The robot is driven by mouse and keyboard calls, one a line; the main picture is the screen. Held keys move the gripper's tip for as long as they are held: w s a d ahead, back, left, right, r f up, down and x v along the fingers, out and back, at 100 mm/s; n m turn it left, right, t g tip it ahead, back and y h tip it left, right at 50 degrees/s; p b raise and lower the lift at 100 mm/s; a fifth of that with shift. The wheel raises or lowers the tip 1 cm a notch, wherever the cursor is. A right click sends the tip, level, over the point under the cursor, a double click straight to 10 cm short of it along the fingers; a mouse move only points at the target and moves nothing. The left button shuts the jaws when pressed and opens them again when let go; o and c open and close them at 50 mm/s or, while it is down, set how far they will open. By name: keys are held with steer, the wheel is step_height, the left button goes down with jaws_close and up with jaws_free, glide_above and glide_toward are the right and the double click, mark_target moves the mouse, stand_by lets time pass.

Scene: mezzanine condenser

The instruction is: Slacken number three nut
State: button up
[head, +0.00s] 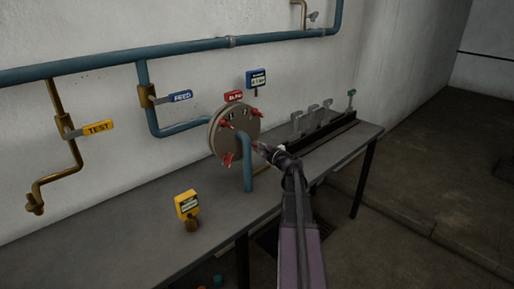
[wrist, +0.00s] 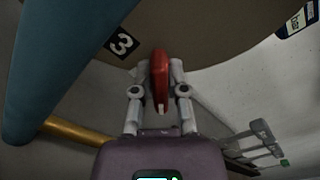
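The round grey-brown cover plate (head: 216,137) stands on the bench with several red wing nuts around its rim. In the wrist view a black label with a white 3 (wrist: 122,43) is on the plate, beside the red number three nut (wrist: 160,75). My gripper (wrist: 160,70) has one finger on each side of this nut, and the fingertips appear closed against it. In the head view my gripper (head: 260,147) is at the plate's right edge, and it hides part of that nut.
A blue pipe (head: 247,175) drops in front of the plate, close left of my gripper. A yellow gauge (head: 187,205) stands on the bench (head: 140,235). TEST (head: 98,127) and FEED (head: 180,97) valves hang left. A dark rack (head: 318,133) with grey plates stands right.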

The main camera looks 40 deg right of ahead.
steer(key=o, duration=0.4)
steer(key=shift+s, duration=0.1)
steer(key=s, duration=1.1)
steer(key=shift+s+d, duration=0.4)
stand_by(0.4)
